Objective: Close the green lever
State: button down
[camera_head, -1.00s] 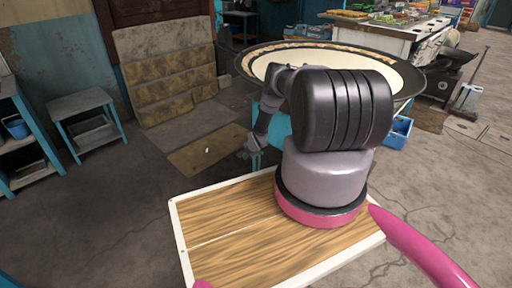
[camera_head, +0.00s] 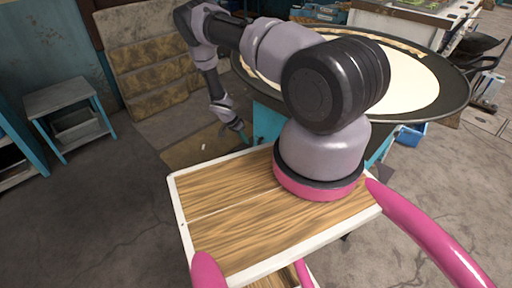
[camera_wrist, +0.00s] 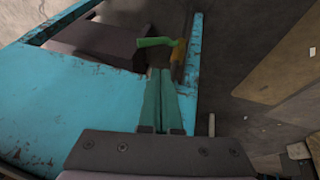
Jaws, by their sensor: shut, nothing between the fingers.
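The green lever (camera_wrist: 155,42) shows in the wrist view, just beyond my fingertips. It points left in the picture, roughly crosswise to the brass-coloured pipe (camera_wrist: 179,62) it sits on. My gripper (camera_wrist: 160,72) has its two teal fingers pressed together with nothing between them. The fingertips are close to the lever; I cannot tell whether they touch it. In the head view my gripper (camera_head: 243,136) is low beside the turquoise stand (camera_head: 268,122) under the big round pan (camera_head: 440,92). The lever cannot be made out in the head view.
In the wrist view the turquoise frame (camera_wrist: 75,95) lies left of my fingers, with a dark grey box (camera_wrist: 105,45) inside it. In the head view brown padded panels (camera_head: 150,60) lean on the wall, and a small table (camera_head: 65,97) stands left. Floor between is clear.

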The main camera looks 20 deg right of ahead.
jog(key=s+x, duration=0.1)
jog(key=x, duration=1.2)
jog(key=shift+s+d, duration=0.2)
jog(key=shift+d, duration=0.1)
jog(key=shift+s+d+f, duration=0.1)
jog(key=shift+s+f, duration=0.1)
jog(key=shift+s, duration=0.15)
jog(key=s+d+f, duration=0.1)
jog(key=s+f, duration=0.2)
jog(key=f, duration=0.1)
jog(key=shift+s+d+f, duration=0.15)
jog(key=shift+s+f, duration=0.15)
jog(key=shift+f, duration=0.1)
dwell(0.4)
dwell(0.3)
